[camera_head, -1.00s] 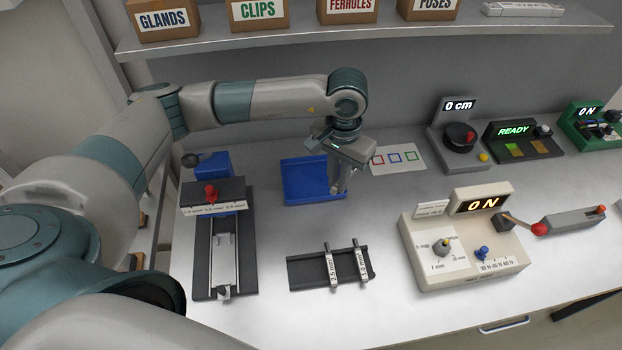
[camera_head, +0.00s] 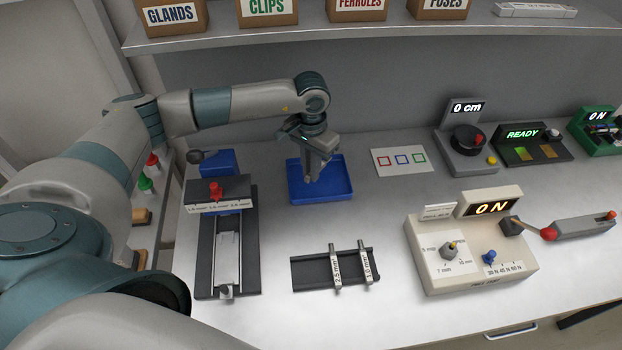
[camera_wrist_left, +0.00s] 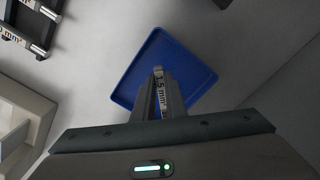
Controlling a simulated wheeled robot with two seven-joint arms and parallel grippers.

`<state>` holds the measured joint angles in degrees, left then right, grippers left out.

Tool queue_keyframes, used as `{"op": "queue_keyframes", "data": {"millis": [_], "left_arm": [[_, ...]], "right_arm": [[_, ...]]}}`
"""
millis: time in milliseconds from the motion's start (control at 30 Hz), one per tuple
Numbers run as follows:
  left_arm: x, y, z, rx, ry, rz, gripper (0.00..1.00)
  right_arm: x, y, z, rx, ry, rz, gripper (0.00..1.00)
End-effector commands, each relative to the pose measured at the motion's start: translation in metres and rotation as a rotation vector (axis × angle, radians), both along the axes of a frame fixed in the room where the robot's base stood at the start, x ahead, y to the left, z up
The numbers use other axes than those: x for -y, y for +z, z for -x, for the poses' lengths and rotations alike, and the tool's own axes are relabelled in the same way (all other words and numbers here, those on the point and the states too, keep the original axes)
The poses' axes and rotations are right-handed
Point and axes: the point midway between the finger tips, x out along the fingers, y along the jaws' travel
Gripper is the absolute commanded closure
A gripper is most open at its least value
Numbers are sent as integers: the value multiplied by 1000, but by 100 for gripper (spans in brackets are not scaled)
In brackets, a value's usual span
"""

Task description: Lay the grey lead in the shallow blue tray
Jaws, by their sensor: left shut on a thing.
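The shallow blue tray (camera_head: 338,185) lies on the bench behind the black rack; it also shows in the left wrist view (camera_wrist_left: 187,62). My left gripper (camera_head: 312,179) points down over the tray. In the left wrist view its fingers (camera_wrist_left: 158,92) are shut on a slim grey lead (camera_wrist_left: 157,80) with a white label that seems to read 1.5 mm². The lead's end shows between the fingertips against the tray floor; I cannot tell whether it touches the floor. The rest of the lead is hidden by the fingers. My right gripper is not in view.
A black rack (camera_head: 308,272) holds two labelled leads. A black stripping fixture (camera_head: 207,262) stands to the left. A cream crimping box (camera_head: 470,262) stands to the right. A card with coloured squares (camera_head: 402,161) lies right of the tray. A shelf with boxes (camera_head: 365,35) runs above.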

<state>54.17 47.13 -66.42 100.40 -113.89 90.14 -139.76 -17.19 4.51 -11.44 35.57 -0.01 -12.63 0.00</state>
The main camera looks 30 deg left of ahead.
Motion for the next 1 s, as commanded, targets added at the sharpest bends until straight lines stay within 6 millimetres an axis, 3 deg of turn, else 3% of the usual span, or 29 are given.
{"op": "queue_keyframes", "data": {"millis": [267,600,1000], "left_arm": [[0,-3,0,-1,0,0,100],[1,-39,0,0,0,1,100],[0,-42,0,1,0,0,100]], "right_arm": [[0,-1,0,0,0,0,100],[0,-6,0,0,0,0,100],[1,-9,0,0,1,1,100]]}}
